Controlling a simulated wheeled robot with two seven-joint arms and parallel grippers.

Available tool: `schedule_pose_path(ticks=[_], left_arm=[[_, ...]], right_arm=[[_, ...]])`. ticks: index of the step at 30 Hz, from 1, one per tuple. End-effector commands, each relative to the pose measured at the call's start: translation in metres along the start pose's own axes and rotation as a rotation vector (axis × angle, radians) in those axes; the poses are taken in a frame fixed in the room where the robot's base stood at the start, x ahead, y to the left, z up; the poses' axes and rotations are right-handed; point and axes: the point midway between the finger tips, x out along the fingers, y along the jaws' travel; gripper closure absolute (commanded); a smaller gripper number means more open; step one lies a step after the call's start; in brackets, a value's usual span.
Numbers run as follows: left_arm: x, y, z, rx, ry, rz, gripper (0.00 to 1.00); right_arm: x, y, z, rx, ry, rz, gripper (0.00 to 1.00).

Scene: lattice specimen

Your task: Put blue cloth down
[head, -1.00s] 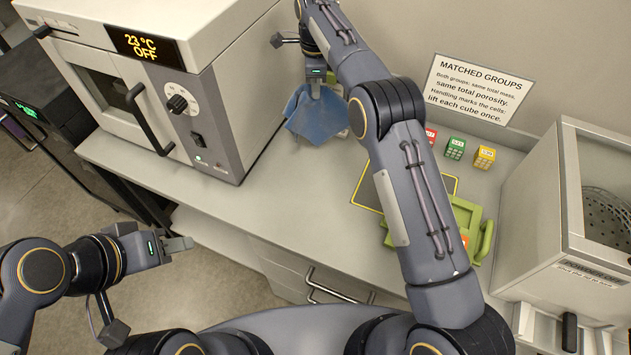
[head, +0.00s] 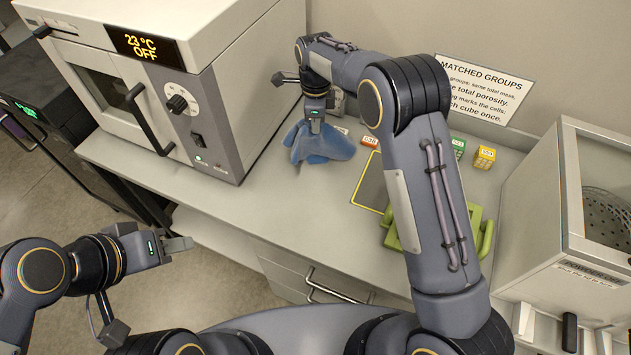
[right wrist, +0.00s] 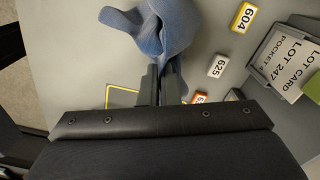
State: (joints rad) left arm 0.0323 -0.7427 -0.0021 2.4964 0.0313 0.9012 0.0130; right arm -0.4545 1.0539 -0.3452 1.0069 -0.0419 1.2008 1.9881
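The blue cloth (head: 322,146) is bunched at its top and spreads out below, low over the counter beside the oven; its lower folds seem to touch the counter. My right gripper (head: 315,122) is above it, pointing down. In the right wrist view, the fingers (right wrist: 160,88) are close together with a fold of the blue cloth (right wrist: 166,25) pinched between them. My left gripper (head: 178,244) is empty, off the counter's front edge at the left; I cannot tell whether its fingers are apart.
The oven (head: 190,90) stands left of the cloth. A yellow-outlined dark mat (head: 372,185), a green tray (head: 480,225) and small numbered cubes (head: 484,157) lie to the right. A lot card holder (right wrist: 285,60) stands near the cloth. The front left counter (head: 250,205) is clear.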

Motion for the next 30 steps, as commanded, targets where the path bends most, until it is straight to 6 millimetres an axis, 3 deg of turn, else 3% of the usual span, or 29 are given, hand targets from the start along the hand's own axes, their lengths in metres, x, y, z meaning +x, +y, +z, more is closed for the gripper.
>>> schedule_pose_path(ticks=[4, 18, 30], left_arm=[[0.000, 0.000, 0.000, 0.000, 0.000, 0.000, 0.64], [0.000, 0.000, 0.000, 0.000, 0.000, 0.000, 0.64], [0.000, 0.000, 0.000, 0.000, 0.000, 0.000, 0.64]], right_arm=[[0.005, 0.030, -0.001, -0.003, 0.001, 0.002, 1.00], [0.066, 0.103, -0.004, -0.002, 0.002, 0.004, 1.00], [0.108, 0.155, -0.007, -0.001, 0.002, 0.002, 1.00]])
